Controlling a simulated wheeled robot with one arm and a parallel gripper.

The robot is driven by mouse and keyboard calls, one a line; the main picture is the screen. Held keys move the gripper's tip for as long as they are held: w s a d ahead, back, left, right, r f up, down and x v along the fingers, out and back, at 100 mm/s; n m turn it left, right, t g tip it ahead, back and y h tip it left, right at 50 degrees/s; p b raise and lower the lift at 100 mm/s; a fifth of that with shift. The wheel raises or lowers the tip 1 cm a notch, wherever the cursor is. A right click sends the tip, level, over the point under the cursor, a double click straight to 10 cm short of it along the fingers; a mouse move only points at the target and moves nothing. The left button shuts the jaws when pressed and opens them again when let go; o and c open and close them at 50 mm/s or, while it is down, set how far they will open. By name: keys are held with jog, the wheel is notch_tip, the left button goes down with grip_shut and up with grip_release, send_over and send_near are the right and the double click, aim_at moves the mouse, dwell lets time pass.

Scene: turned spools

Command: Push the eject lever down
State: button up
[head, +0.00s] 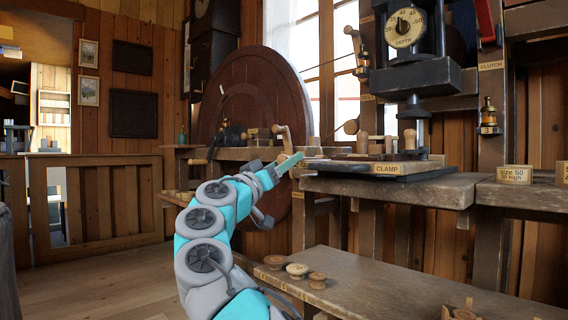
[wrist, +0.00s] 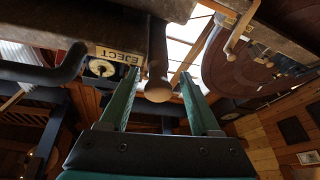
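My gripper (head: 291,163) is stretched out at the left end of the workbench in the head view. In the wrist view my gripper (wrist: 160,74) is open, with its two green fingers apart. A rounded wooden knob on a dark rod, which looks like the eject lever (wrist: 158,85), shows between the fingers. Gaps show on both sides of the knob, and I cannot tell how deep it sits between the fingers. An EJECT label (wrist: 118,54) appears upside down beside it. I cannot pick out the eject lever for certain in the head view.
The workbench (head: 400,187) carries the CLAMP plate (head: 388,169) under a press with a DEPTH dial (head: 404,27). A large wooden wheel (head: 250,90) stands behind my gripper. Several turned spools (head: 297,270) sit on the lower bench. Open floor lies at the left.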

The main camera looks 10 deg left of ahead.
jog(key=shift+s, duration=0.15)
jog(key=shift+b+v, duration=0.75)
jog(key=shift+v, duration=3)
